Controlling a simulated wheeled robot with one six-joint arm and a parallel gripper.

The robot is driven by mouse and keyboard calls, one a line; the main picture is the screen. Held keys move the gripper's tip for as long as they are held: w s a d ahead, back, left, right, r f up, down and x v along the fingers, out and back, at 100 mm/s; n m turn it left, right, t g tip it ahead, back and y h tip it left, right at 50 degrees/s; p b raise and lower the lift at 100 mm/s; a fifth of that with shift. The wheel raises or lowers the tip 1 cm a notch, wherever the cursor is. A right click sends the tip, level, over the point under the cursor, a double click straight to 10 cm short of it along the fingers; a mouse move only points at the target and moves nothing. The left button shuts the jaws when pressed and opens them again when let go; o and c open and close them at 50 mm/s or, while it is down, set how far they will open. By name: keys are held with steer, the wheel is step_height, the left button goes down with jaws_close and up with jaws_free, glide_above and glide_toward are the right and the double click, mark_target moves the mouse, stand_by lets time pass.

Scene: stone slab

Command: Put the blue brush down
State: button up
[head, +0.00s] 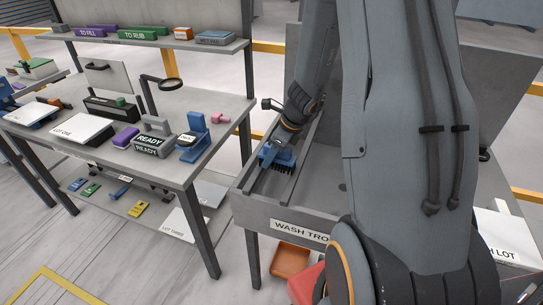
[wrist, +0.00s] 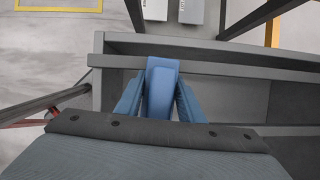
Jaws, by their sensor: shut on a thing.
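The blue brush (head: 272,156) has dark bristles pointing down and sits at the left side of the grey wash trough (head: 285,213). My gripper (head: 283,141) comes down from above and is shut on it. In the wrist view the brush's blue handle (wrist: 162,88) stands between the two blue fingers of my gripper (wrist: 160,100). The brush is over the narrow strip along the trough's left wall; I cannot tell whether its bristles touch the surface.
An orange tray (head: 291,259) lies below the trough. My arm hides much of the trough's right part.

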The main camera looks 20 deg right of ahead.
steer(key=shift+f, duration=0.1)
steer(key=shift+f+b, duration=0.25)
steer(key=shift+b, duration=0.1)
steer(key=o, duration=1.2)
